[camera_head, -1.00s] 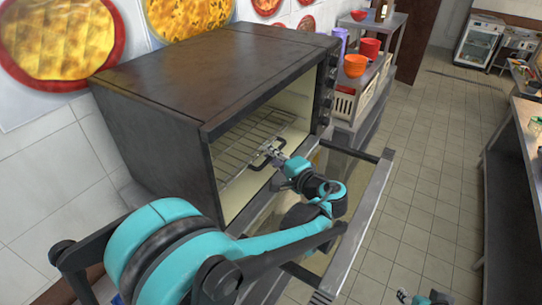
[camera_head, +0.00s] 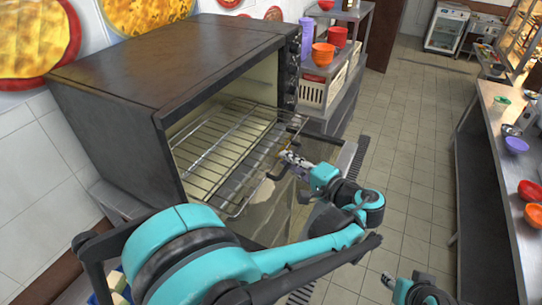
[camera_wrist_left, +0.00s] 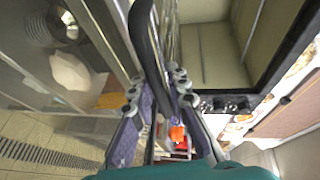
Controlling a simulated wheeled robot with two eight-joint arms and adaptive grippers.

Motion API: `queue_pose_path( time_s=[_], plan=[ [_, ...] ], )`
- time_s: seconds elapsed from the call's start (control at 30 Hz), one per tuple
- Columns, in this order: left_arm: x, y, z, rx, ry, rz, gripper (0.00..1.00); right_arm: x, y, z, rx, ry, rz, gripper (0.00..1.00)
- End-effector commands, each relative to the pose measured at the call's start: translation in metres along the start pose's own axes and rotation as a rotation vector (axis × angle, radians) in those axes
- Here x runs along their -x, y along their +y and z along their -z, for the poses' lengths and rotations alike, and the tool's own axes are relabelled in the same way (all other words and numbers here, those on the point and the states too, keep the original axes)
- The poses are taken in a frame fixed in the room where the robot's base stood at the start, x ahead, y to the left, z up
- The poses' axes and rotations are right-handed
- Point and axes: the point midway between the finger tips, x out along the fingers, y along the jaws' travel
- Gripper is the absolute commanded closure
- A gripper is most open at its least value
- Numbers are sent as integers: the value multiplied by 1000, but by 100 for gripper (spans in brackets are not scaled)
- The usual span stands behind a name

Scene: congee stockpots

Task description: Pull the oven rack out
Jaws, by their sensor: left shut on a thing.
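The wire oven rack (camera_head: 215,150) sticks part-way out of the open oven (camera_head: 130,65), over the lowered oven door. Its dark handle (camera_head: 272,172) is at the front edge and shows as a dark bar in the left wrist view (camera_wrist_left: 146,40). My left gripper (camera_head: 288,158) is shut on the rack handle, and its fingers (camera_wrist_left: 160,95) sit on both sides of the bar. My right gripper (camera_head: 390,281) is low in the head view, apart from the oven, and too small to tell open from shut.
A side shelf right of the oven holds a white basket (camera_head: 313,93), an orange bowl (camera_head: 323,54) and a red container (camera_head: 338,37). A counter (camera_head: 500,150) with bowls stands at the right. The tiled floor (camera_head: 410,150) between is clear.

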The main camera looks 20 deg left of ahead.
Motion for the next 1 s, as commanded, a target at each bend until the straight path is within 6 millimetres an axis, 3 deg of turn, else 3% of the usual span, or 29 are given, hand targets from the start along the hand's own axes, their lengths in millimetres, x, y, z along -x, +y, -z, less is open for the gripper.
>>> queue_pose_path(
  time_s=[0.03, 0.2, 0.57, 0.6, 0.67, 1.0],
  plan=[
    [6, 8, 0, 1, -4, -15, 100, -1, 0, -1, 0, 0, 0, 60],
    [18, 10, 5, 1, -7, -15, 100, -2, 0, -1, 0, 0, 0, 60],
    [20, 10, 5, 2, -9, -14, 100, -2, 0, -1, 0, 0, 0, 60],
    [20, 10, 5, 2, -9, -14, 82, -2, 0, -1, 0, 0, 0, 60],
    [20, 10, 5, 2, -8, -14, 67, -2, 0, -1, 0, 0, 0, 60],
    [24, 8, 8, 0, -3, -10, 67, -2, 0, -1, 0, 0, 0, 60]
  ],
)
